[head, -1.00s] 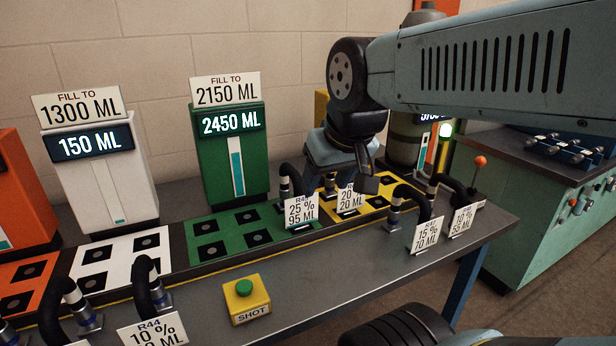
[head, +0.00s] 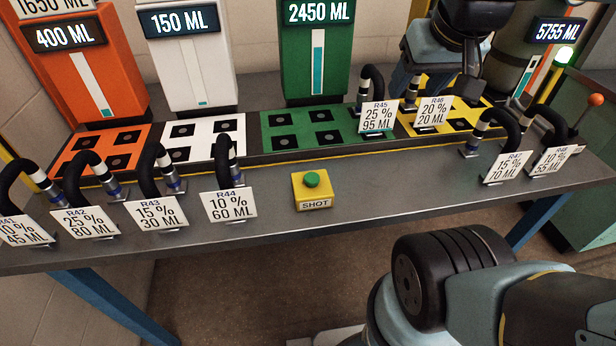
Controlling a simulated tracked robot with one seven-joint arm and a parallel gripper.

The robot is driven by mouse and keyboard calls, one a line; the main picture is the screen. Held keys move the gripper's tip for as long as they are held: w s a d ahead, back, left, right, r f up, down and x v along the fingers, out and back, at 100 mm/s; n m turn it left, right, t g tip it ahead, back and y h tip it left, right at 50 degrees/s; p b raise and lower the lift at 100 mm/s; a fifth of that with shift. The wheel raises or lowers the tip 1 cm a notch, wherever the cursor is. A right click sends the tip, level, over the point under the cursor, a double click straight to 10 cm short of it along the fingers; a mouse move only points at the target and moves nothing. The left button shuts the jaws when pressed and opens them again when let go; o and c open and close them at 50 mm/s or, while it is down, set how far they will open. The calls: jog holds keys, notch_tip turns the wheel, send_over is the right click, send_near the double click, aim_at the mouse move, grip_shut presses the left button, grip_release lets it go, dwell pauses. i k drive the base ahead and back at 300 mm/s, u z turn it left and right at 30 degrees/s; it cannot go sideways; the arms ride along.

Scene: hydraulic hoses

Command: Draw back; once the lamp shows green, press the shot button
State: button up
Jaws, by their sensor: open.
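The shot button (head: 312,180) is a green dome on a small yellow box marked SHOT, at the middle front of the bench. It is uncovered. The lamp (head: 564,56) at the upper right glows bright, pale in the middle with a green tinge. My gripper (head: 441,88) is open over the yellow square-marked plate (head: 413,121), behind the R46 sign (head: 433,111), well right of and behind the button. Its near finger is dark. The space between the fingers is partly hidden, and I see nothing held there.
Hoses with signs R41 to R44 stand along the front left; R45 (head: 378,117) is by the green plate, R47 (head: 508,166) and R48 at the right. Orange, white and green tanks stand behind; a display at right reads 5755 ML. Bench around the button is clear.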

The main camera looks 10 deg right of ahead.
aim_at(311, 180)
jog(key=z, duration=0.5)
jog(key=k, duration=1.5)
jog(key=u, duration=0.65)
jog(key=i, duration=0.5)
jog(key=z, duration=0.1)
